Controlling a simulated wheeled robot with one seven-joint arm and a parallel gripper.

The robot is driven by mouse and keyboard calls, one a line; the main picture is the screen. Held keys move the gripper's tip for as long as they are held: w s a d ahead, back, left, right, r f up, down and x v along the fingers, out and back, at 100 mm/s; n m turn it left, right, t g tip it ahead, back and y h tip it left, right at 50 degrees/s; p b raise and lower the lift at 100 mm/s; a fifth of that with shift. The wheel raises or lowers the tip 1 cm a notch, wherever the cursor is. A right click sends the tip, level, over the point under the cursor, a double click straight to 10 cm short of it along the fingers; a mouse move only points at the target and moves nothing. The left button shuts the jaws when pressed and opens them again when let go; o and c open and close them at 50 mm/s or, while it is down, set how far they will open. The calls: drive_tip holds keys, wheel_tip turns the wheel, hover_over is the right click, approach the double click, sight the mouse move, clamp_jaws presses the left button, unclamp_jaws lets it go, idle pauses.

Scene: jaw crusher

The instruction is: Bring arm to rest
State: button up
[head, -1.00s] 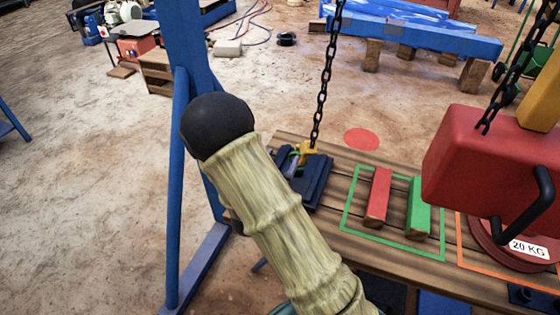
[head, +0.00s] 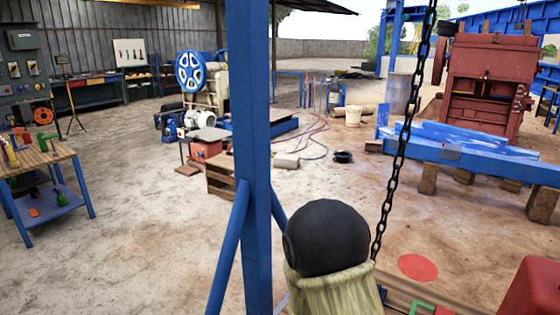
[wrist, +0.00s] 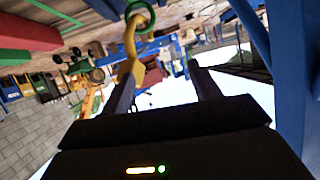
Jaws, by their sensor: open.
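My gripper (wrist: 164,72) shows in the wrist view with its two dark fingers apart. I see nothing held between them. A yellow hook-like piece (wrist: 129,45) with a green ring (wrist: 141,14) shows by the left finger; whether it touches the finger I cannot tell. In the head view, my arm, in a pale sleeve with a black rounded joint, rises at the bottom centre. My gripper is outside the head view.
A blue post (head: 250,130) stands just left of my arm. A black chain (head: 398,150) hangs to its right. The wooden bench (head: 455,305) with a red block (head: 535,288) is at the bottom right. A tool table (head: 40,160) stands far left. Open ground lies between table and post.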

drive_tip(key=s+d+r+n+g+y, duration=0.1)
drive_tip(key=s+n+g+y, duration=0.15)
drive_tip(key=s, duration=0.45)
drive_tip(key=s+r+n+g+y, duration=0.1)
drive_tip(key=s+n+g, duration=0.1)
drive_tip(key=s+g, duration=0.3)
drive_tip(key=s+d+r+n+g+y, duration=0.1)
drive_tip(key=s+r+n+g+y, duration=0.1)
drive_tip(key=s, duration=0.6)
drive_tip(key=w+p+v, duration=0.2)
drive_tip(key=p+v, duration=0.9)
drive_tip(key=p, duration=0.1)
drive_tip(key=w+r+p+v, duration=0.1)
drive_tip(key=w+p+v, duration=0.2)
drive_tip(key=p+v, duration=0.9)
drive_tip(key=shift+w+r+p, duration=0.25)
drive_tip(key=shift+r+p, duration=0.15)
drive_tip(key=shift+p, duration=0.05)
drive_tip(key=shift+d, duration=0.1)
